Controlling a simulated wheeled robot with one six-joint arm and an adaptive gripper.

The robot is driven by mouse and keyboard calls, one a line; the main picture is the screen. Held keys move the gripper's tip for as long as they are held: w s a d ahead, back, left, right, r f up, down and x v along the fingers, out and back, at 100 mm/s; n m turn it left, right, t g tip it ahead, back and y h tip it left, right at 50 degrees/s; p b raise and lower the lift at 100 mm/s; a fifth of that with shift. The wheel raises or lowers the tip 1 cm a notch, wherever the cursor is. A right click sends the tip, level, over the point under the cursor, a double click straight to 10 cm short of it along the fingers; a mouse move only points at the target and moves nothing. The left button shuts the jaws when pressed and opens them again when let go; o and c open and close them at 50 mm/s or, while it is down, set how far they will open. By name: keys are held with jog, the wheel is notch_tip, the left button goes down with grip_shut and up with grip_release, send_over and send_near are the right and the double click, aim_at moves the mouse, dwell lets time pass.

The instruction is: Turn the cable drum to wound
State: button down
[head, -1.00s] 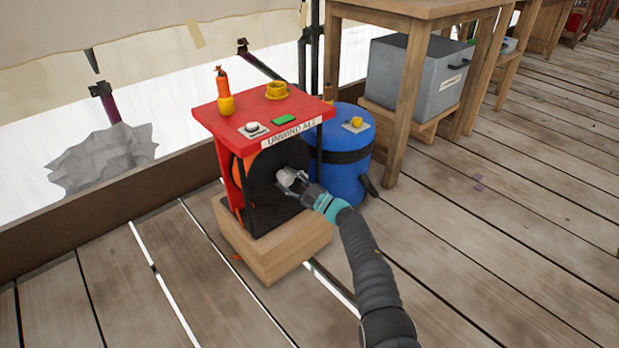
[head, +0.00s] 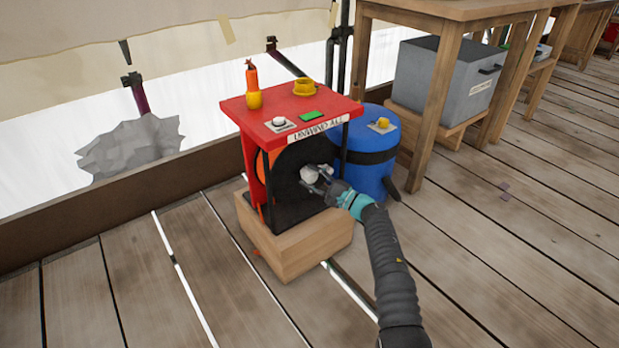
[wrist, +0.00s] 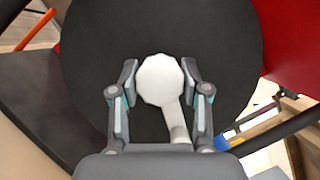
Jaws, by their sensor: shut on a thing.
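The cable drum (head: 288,179) is a black disc with an orange part behind it, set in a red frame with a label reading "UNWIND ALL" on its front edge. In the wrist view the black disc (wrist: 235,40) fills most of the picture. A white knob (wrist: 160,80) on a short white arm stands out from the disc. My gripper (wrist: 156,85) is shut on this knob, with a finger on each side. In the head view my gripper (head: 318,177) reaches the knob from the lower right and partly covers the disc.
The red top (head: 260,106) carries an orange and yellow bottle (head: 253,88), a yellow cup-like piece (head: 303,87), a white button and a green patch. The frame stands on a wooden block (head: 290,245). A blue drum (head: 373,155) is close on the right, beside a wooden table (head: 440,62).

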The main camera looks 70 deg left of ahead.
jog(key=c, duration=0.6)
grip_release()
jog(key=shift+s, duration=0.1)
